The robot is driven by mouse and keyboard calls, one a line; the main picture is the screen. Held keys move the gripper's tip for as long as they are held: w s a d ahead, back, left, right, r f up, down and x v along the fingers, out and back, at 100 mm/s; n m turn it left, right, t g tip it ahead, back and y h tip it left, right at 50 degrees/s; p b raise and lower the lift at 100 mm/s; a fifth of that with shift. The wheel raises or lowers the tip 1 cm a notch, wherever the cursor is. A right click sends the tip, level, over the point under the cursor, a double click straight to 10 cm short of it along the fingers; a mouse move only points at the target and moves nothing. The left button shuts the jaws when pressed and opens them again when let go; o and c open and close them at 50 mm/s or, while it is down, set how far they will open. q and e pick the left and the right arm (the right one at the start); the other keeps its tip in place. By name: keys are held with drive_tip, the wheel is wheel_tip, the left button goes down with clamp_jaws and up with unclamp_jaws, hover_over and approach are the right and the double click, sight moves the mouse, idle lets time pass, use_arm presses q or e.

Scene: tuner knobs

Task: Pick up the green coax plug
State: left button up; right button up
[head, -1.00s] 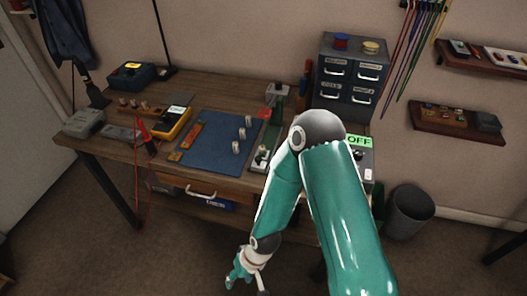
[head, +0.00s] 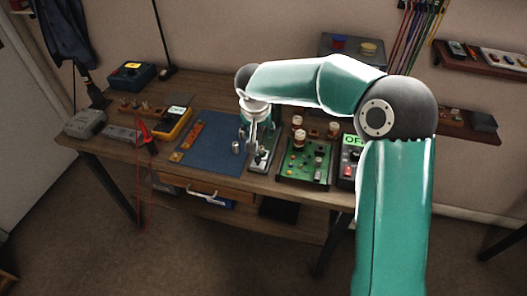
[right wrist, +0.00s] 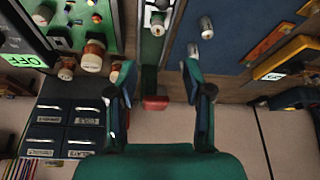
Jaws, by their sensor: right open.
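My right gripper (head: 251,138) hangs over the bench between the blue mat (head: 205,150) and a narrow metal plate (head: 260,163). In the right wrist view its two fingers (right wrist: 158,78) are apart with nothing between them. Small silver cylindrical plugs stand on the mat; one (head: 236,147) shows left of the gripper, and two show in the right wrist view, one upper (right wrist: 206,28) and one lower (right wrist: 193,49). A pale fitting (right wrist: 158,24) stands on the narrow plate. I cannot tell which piece is the green plug. My left gripper is out of view.
A green circuit board (head: 305,165) with brown-and-white knobs (head: 299,140) lies right of the plate, beside a box with a green OFF display (head: 351,141). A yellow meter (head: 174,122) stands left of the mat. Drawers (right wrist: 66,125) stand behind.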

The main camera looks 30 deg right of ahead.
sight(261, 147)
drive_tip(key=x, duration=0.6)
drive_tip(key=shift+f+p, duration=0.2)
drive_tip(key=shift+p, duration=0.15)
drive_tip(key=shift+d+f, duration=0.15)
drive_tip(key=shift+f, duration=0.4)
drive_tip(key=p+x, duration=0.1)
drive_tip(key=x, duration=0.2)
drive_tip(key=shift+s+f+p, duration=0.15)
drive_tip(key=shift+f+p, duration=0.15)
drive_tip(key=shift+p, duration=0.05)
drive_tip(key=shift+d+f, duration=0.1)
drive_tip(key=shift+f, duration=0.25)
drive_tip(key=shift+c, duration=0.2)
clamp_jaws()
